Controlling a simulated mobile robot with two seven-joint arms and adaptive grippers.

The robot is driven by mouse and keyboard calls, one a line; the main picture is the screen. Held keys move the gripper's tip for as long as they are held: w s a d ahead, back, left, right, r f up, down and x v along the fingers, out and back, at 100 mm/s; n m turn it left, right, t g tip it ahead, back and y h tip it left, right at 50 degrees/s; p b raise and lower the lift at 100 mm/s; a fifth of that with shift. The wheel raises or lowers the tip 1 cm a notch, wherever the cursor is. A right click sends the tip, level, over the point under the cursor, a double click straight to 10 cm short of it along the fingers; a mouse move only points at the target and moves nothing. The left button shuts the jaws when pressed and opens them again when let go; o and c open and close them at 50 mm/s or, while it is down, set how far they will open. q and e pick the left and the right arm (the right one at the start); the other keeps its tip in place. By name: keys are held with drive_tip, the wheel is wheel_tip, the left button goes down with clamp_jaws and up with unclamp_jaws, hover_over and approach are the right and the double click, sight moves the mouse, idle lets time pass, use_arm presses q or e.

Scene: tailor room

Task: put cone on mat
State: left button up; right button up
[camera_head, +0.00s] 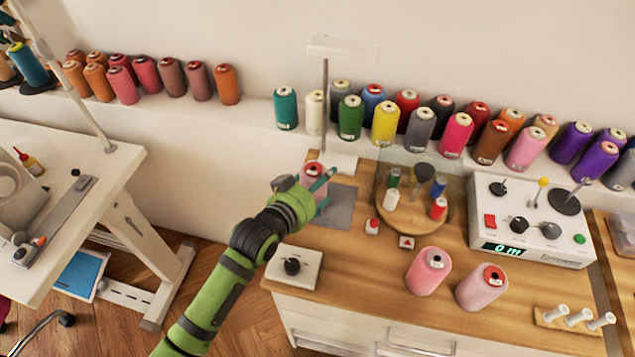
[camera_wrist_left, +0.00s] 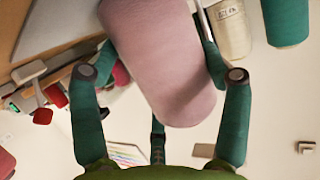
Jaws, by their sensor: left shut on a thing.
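My left gripper (camera_head: 312,187) is shut on a pink thread cone (camera_head: 314,172), which also fills the upper middle of the left wrist view (camera_wrist_left: 165,65). The cone looks roughly upright in the head view, at the far left part of the grey mat (camera_head: 339,212). The gripper covers its lower part, so I cannot tell whether it touches the mat. The bare mat shows to the right of and below the gripper. My right gripper is in neither view.
Two pink cones (camera_head: 428,271) (camera_head: 482,288) stand on the wooden table's front. A lamp stand (camera_head: 325,110) rises behind the mat. A round wooden tray (camera_head: 412,215) with small spools is at its right, and a knob box (camera_head: 292,267) in front. Several cones line the back ledge.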

use_arm(q)
drive_tip(key=o, duration=1.2)
drive_tip(key=shift+f, duration=0.1)
drive_tip(key=shift+o, duration=0.2)
drive_tip(key=shift+r, duration=0.2)
drive_tip(key=v, duration=1.2)
